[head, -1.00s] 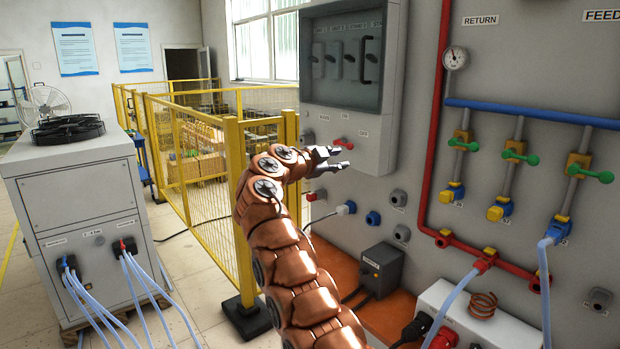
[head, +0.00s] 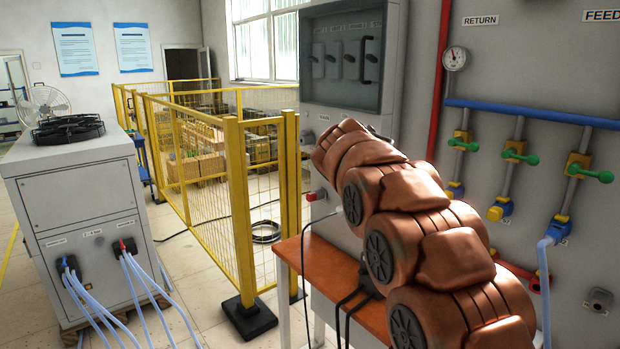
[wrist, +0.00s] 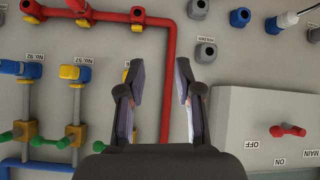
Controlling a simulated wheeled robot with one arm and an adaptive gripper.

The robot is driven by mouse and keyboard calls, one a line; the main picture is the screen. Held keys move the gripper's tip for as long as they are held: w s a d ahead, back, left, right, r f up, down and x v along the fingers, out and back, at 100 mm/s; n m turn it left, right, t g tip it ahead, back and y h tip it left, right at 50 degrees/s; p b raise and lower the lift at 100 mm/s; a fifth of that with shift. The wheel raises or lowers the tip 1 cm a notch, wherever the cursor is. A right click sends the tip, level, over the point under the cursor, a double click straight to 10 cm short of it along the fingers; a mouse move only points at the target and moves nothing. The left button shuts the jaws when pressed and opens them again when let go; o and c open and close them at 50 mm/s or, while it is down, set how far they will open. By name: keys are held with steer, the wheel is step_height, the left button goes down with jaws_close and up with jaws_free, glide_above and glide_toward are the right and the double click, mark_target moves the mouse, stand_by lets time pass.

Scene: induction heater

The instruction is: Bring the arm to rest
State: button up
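My gripper (wrist: 160,82) shows in the wrist view with its two dark fingers apart and nothing between them. It faces the grey panel (wrist: 230,60), with a red pipe (wrist: 167,80) behind the fingers. In the head view my copper-coloured arm is bent in front of the panel and hides the gripper almost fully. The red main switch (wrist: 288,131) on its grey box lies to the right of the fingers in the wrist view. I see no contact between the fingers and the panel.
Valves with green handles (head: 520,155) and a blue pipe (head: 535,113) line the panel on the right. An orange-topped table (head: 325,270) stands below my arm. A yellow fence (head: 240,200) and a grey chiller unit (head: 75,220) stand left, with open floor between.

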steer(key=s+f+n+g+y, duration=0.2)
steer(key=s+f, duration=0.4)
steer(key=s, duration=1.1)
steer(key=s+a+f+n+g+y, duration=0.1)
steer(key=s+f+n+g+y, duration=0.2)
steer(key=s, duration=1.4)
steer(key=s+a+f+n+g+y, duration=0.1)
steer(key=s+f+n+g+y, duration=0.1)
steer(key=s+f, duration=0.7)
steer(key=s+n, duration=0.1)
steer(key=s, duration=0.7)
steer(key=shift+s+f+g, duration=0.15)
steer(key=shift+g, duration=0.25)
